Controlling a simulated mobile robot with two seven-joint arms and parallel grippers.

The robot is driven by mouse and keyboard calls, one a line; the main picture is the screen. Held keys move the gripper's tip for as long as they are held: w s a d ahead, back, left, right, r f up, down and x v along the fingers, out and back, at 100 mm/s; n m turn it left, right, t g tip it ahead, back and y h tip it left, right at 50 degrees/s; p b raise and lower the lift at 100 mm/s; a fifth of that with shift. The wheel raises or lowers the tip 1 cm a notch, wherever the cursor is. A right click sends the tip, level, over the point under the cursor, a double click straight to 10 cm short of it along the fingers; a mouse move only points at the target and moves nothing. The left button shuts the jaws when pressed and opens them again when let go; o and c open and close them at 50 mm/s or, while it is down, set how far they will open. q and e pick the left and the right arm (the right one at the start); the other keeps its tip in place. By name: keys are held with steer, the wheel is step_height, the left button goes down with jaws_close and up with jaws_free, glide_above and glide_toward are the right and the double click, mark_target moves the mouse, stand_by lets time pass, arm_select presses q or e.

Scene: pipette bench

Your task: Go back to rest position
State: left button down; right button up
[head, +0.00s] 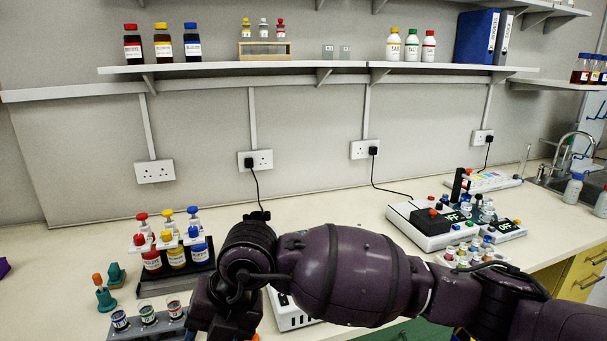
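My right arm comes in from the right across the lower middle of the head view. Its wrist bends down at the end, and the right gripper (212,325) sits low by the bottom edge, just right of a rack of small vials (147,325). Its fingertips are not clearly seen, so I cannot tell if it is open or holds anything. My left gripper is not in view; only a small purple piece shows at the far left edge.
A rack with red, yellow and blue dropper bottles (177,256) stands left of my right wrist. A small teal and orange item (104,294) stands farther left. A white device (293,313) is partly hidden under my forearm. Instruments (433,222) and small vials stand at right.

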steer(key=s+a+r+n+g+y, duration=0.3)
steer(key=s+a+r+g+y, duration=0.15)
steer(key=r+y, duration=0.3)
steer(key=w+d+r+m+y, duration=0.1)
steer(key=w+r+y, duration=0.2)
steer(key=r+y, duration=0.5)
steer(key=w+d+r+m+t+y, duration=0.2)
steer(key=w+d+m+t+y, duration=0.1)
steer(key=w+d+m+t, duration=0.75)
steer(key=w+d+f+m+t+h, duration=0.4)
steer(key=d+f+m+t+h, duration=0.4)
steer(key=m+t, duration=0.5)
steer(key=s+d+f+m+g+h, duration=0.1)
steer(key=s+d+f+m+h, duration=0.1)
steer(key=d+f+m+h, duration=0.7)
steer(key=s+d+f+m+g+h, duration=0.1)
steer(key=s+d+f+m+h, duration=0.15)
steer(key=d+f, duration=0.75)
steer(key=s+d+f+m+g+h, duration=0.1)
steer(key=s+d+f+g+h, duration=0.1)
steer(key=s+f, duration=0.7)
steer(key=s+d+f+m+g+h, duration=0.2)
steer(key=s+d+f, duration=0.3)
steer(key=s+f, duration=0.5)
steer(key=shift+d+f+m, duration=0.15)
steer(key=shift+m, duration=0.15)
